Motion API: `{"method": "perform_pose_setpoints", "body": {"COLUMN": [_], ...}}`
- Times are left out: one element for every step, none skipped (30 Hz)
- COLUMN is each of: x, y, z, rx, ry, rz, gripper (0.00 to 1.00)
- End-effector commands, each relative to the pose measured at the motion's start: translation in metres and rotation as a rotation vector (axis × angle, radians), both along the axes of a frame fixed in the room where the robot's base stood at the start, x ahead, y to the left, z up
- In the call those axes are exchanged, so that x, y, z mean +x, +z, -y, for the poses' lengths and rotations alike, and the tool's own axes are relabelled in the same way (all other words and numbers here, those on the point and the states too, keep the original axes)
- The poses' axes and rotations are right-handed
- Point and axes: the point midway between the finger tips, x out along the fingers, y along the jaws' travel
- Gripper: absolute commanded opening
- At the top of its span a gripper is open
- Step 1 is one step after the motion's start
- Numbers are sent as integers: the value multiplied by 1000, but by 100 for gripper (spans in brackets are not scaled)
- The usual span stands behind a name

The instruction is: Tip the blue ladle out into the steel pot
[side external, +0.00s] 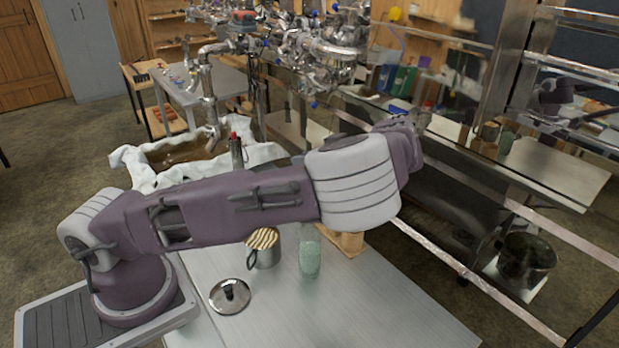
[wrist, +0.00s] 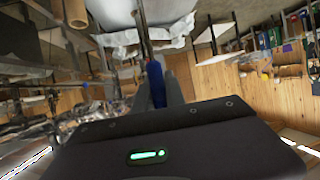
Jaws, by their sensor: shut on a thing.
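In the wrist view my gripper (wrist: 158,90) is shut on the blue handle (wrist: 155,84) of the ladle. A thin shaft runs up from the handle toward the top of that view; the ladle's bowl cannot be made out. In the side view my arm reaches right, and its wrist and gripper end are small and partly hidden behind the arm. A dark, shiny pot (side external: 526,260) stands low at the right on a pale surface, well away from the gripper; I cannot tell if it is the steel pot.
On the grey table (side external: 400,312) are a grey metal mug (side external: 266,257) with a striped top, a round metal lid (side external: 230,297) with a dark knob, and a greenish bottle (side external: 309,258). A cloth-lined basin (side external: 180,153) lies behind. Metal rails cross the right side.

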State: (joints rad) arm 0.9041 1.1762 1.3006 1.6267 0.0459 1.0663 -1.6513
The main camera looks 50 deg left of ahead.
Motion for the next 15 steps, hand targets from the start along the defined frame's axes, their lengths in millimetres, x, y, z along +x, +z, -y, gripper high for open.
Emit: {"method": "perform_pose_setpoints", "body": {"x": [0,0,0,0,1,1,1,0,0,0,0,0,0,0,0], "y": [3,5,10,13,18,24,27,29,32,35,37,40,43,45,49], "z": [0,0,0,0,0,1,0,0,0,0,0,0,0,0,0], "rx": [0,0,-1,-1,-2,-1,-1,-1,-1,-1,-1,-1,-1,-1,-1], "ry": [0,0,0,0,-1,-2,-1,-1,-1,-1,-1,-1,-1,-1,0], "rz": [1,2,2,2,3,3,2,2,2,3,3,2,2,2,1], "gripper": [0,0,0,0,0,0,0,0,0,0,0,0,0,0,0]}}
